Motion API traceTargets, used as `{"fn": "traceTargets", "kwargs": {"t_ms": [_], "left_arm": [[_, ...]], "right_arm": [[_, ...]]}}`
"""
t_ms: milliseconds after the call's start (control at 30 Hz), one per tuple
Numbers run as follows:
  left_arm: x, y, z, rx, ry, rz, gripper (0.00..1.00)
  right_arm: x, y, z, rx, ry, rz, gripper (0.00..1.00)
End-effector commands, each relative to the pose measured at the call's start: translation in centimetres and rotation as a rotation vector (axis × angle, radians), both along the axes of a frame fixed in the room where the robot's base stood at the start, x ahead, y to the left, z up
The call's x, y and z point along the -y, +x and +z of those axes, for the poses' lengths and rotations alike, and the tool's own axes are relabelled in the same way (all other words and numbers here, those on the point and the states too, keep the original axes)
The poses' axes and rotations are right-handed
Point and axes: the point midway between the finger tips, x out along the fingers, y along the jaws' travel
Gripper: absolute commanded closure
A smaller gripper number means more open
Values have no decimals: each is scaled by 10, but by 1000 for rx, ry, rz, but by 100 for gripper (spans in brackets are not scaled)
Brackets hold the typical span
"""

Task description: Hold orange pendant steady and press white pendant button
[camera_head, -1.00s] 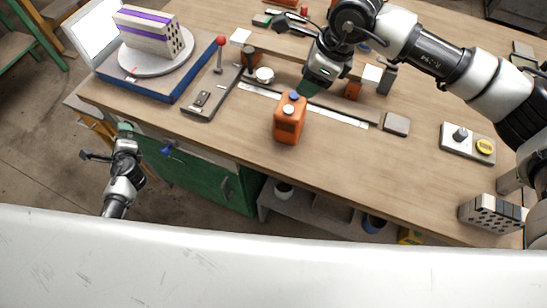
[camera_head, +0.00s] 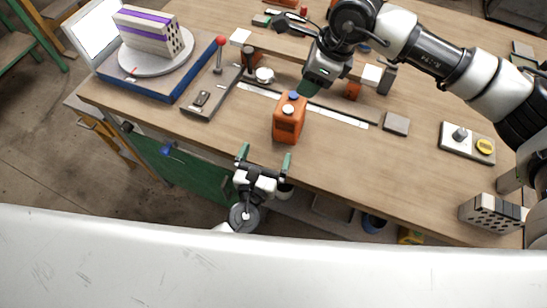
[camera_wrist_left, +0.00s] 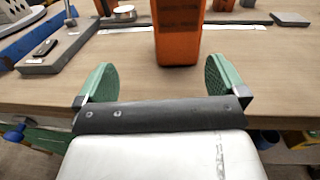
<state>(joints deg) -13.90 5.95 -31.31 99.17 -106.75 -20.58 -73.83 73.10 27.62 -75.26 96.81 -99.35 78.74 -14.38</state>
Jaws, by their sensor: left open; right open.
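The orange pendant (camera_head: 289,122) stands upright on the workbench, with a white button (camera_head: 288,110) and a blue button (camera_head: 294,95) on its top. In the left wrist view the pendant's lower body (camera_wrist_left: 178,35) is ahead, between the lines of the fingers; its top is cut off. My left gripper (camera_head: 266,161) is open and empty at the bench's front edge, short of the pendant and not touching it; its green pads also show in the left wrist view (camera_wrist_left: 160,85). My right gripper (camera_head: 308,88) is just behind and above the pendant; the gap between its fingers is hidden.
A lever box (camera_head: 211,97) with a red knob and a blue-based turntable (camera_head: 182,85) holding a striped brick stand to the left. A grey block (camera_head: 396,124) and a yellow-button box (camera_head: 467,143) lie right. The bench (camera_head: 345,160) is bare around the pendant's front.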

Motion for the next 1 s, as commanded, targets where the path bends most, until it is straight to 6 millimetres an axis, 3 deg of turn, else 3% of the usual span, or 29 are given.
{"fn": "traceTargets", "kwargs": {"t_ms": [100, 233, 700, 1000], "left_arm": [[17, -8, 4, 7, 8, -30, 0], [23, -2, 6, 11, 9, -38, 0], [42, 74, 6, 10, 8, -38, 0], [47, 94, 5, 8, 8, -38, 0]], "right_arm": [[0, 0, 0, 0, 0, 0, 57], [0, 0, 0, 0, 0, 0, 57], [0, 0, 0, 0, 0, 0, 57], [0, 0, 0, 0, 0, 0, 57]]}}
